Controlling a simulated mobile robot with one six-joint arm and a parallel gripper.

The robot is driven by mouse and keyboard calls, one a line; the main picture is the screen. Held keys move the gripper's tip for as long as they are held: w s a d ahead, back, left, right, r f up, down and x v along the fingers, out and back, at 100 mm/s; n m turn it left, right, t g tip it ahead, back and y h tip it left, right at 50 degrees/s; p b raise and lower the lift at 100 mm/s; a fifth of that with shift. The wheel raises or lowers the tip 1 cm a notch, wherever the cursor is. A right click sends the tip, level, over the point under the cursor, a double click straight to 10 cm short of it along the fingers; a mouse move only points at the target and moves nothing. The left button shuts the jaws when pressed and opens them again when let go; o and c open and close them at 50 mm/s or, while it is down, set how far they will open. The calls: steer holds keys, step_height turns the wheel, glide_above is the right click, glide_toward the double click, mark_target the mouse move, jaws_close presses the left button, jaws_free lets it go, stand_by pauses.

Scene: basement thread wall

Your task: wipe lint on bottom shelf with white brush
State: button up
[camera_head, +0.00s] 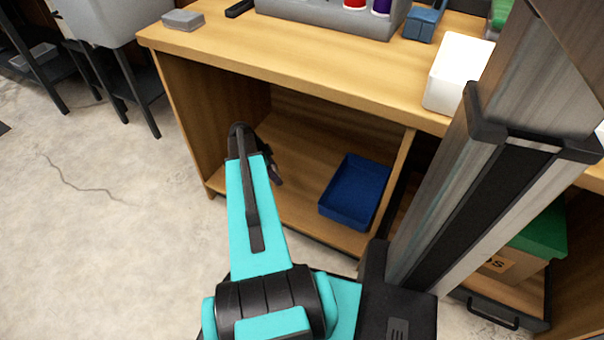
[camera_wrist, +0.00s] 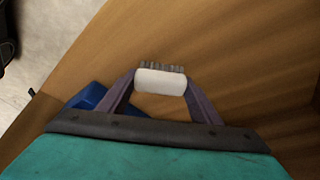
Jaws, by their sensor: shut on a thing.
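In the wrist view my gripper (camera_wrist: 161,84) is shut on the white brush (camera_wrist: 160,82), with one finger at each end of its white block. The brush's grey bristles (camera_wrist: 161,68) point away from my gripper, toward the wooden surface. I cannot tell whether they touch it. In the head view my arm reaches into the open left bay of the wooden bench, above the bottom shelf (camera_head: 300,190). There my gripper (camera_head: 274,172) is mostly hidden behind my arm, and the brush cannot be made out. I see no lint clearly in either view.
A blue tray (camera_head: 356,190) stands on the bottom shelf to the right of my gripper; part of it shows in the wrist view (camera_wrist: 88,95). A wooden divider (camera_head: 396,180) bounds the bay on the right. The bench top (camera_head: 300,62) overhangs the shelf.

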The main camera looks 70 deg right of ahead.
steer(key=shift+r+p, duration=0.3)
steer(key=shift+r, duration=0.5)
steer(key=shift+w, duration=0.15)
steer(key=w+a+r+n+t+h, duration=0.15)
steer(key=w+a+r+n, duration=0.45)
steer(key=w, duration=0.6)
steer(key=w+a+r+n+t, duration=0.2)
steer(key=w+a+r+n, duration=0.2)
steer(key=w+a+r, duration=0.5)
steer(key=w+a+r+n+t, duration=0.25)
steer(key=w+a+n, duration=0.3)
steer(key=w, duration=0.85)
steer(key=w+a+r+n+y, duration=0.1)
steer(key=w+a+r+n, duration=0.3)
steer(key=a, duration=0.8)
steer(key=w+a+r+n+t+y, duration=0.1)
steer(key=w+a+r+n, duration=0.3)
steer(key=a+r, duration=0.4)
steer(key=w+a+r+n+t+y, duration=0.1)
steer(key=w+a+r+n, duration=0.3)
steer(key=a, duration=1.2)
step_height(320, 180, up, 2)
steer(key=shift+w+a+r+n+y, duration=0.1)
steer(key=shift+w+a+n+y, duration=0.35)
steer(key=shift+n, duration=0.5)
